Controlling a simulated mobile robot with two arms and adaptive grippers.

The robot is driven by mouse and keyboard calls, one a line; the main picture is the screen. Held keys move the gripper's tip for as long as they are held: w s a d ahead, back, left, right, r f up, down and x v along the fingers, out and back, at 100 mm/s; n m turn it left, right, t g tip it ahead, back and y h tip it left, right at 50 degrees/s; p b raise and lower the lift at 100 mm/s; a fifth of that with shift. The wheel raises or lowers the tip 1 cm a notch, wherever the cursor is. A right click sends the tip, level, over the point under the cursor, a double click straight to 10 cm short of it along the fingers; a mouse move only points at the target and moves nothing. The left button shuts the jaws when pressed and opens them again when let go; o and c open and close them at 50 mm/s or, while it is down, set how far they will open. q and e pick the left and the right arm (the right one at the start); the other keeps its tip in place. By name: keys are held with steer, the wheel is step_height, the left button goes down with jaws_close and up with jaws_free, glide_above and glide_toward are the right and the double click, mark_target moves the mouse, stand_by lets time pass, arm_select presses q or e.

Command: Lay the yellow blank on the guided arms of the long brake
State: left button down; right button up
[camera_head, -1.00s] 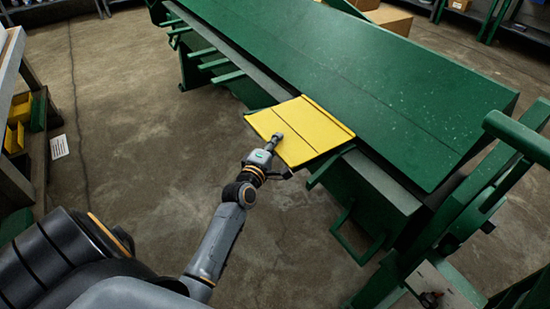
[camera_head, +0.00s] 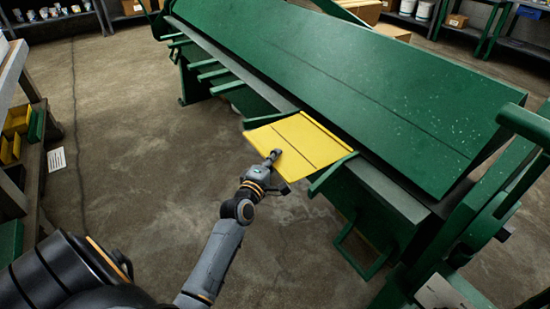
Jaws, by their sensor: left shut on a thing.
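The yellow blank (camera_head: 305,142), a flat sheet with a raised far edge and a dark line across it, is at the front of the green long brake (camera_head: 350,75). My left gripper (camera_head: 273,156) is shut on its near edge. One green guided arm (camera_head: 268,118) shows just beyond the blank's left edge. Another guided arm (camera_head: 330,174) is at its right edge. I cannot tell whether the blank touches these arms or hangs just above them. More guided arms (camera_head: 212,74) stick out further left. My right gripper is not in view.
A workbench with yellow bins (camera_head: 17,120) stands at the left edge. The concrete floor (camera_head: 140,130) between it and the brake is clear. A green frame (camera_head: 500,190) stands at the brake's right end. Shelves and cardboard boxes (camera_head: 395,33) are behind.

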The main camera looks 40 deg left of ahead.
arm_select(q)
steer(key=shift+s+d+f, duration=0.1)
steer(key=shift+f, duration=0.45)
steer(key=c, duration=1.5)
jaws_free()
steer(key=shift+f, duration=0.2)
steer(key=shift+r, duration=0.1)
steer(key=shift+r, duration=0.15)
steer(key=shift+r, duration=0.35)
steer(key=s, duration=0.4)
steer(key=s+d, duration=0.1)
steer(key=s, duration=0.2)
steer(key=s+d+r, duration=0.1)
steer(key=s, duration=0.3)
steer(key=shift+s, duration=0.3)
steer(key=shift+f, duration=0.15)
